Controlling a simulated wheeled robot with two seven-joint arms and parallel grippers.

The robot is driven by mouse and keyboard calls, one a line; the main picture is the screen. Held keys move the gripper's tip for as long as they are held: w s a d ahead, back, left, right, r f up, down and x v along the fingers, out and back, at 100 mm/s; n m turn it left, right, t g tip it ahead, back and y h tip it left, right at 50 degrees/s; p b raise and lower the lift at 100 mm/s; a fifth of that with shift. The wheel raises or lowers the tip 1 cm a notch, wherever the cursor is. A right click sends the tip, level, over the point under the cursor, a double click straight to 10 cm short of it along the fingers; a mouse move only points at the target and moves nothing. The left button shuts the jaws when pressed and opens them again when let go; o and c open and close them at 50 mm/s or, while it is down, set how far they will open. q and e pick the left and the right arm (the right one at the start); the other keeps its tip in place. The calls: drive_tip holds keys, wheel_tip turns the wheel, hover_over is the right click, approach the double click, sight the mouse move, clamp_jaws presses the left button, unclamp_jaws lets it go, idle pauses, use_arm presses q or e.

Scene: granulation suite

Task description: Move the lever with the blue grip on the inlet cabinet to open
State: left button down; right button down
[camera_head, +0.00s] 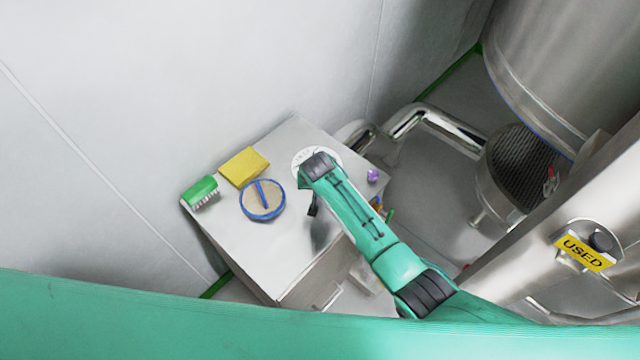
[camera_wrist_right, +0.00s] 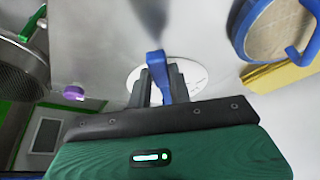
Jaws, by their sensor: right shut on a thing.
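The inlet cabinet (camera_head: 250,245) is a grey box against the wall, and I look down on its top. A round white dial plate (camera_head: 299,157) sits on that top, partly covered by my right gripper. The lever's blue grip (camera_wrist_right: 155,59) shows in the wrist view over the white plate (camera_wrist_right: 200,77). My right gripper (camera_wrist_right: 158,82) is shut on the blue grip, with one dark finger on each side. In the head view the wrist hides the lever, and the plate's markings are too small to read. My left gripper is not in view.
A sieve-like disc with a blue rim (camera_head: 262,200), a yellow cloth or pad (camera_head: 244,167) and a green brush (camera_head: 200,192) lie on the cabinet's left part. A purple knob (camera_head: 373,175) is at its right edge. Steel pipes (camera_head: 440,118) and vessels (camera_head: 560,60) stand to the right.

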drive_tip(key=shift+a, duration=0.1)
drive_tip(key=c, duration=1.3)
unclamp_jaws()
drive_tip(key=b+v, duration=0.2)
drive_tip(key=v, duration=1.1)
drive_tip(key=shift+s+r+b, duration=0.15)
drive_tip(key=shift+r+b, duration=0.15)
drive_tip(key=shift+r, duration=0.1)
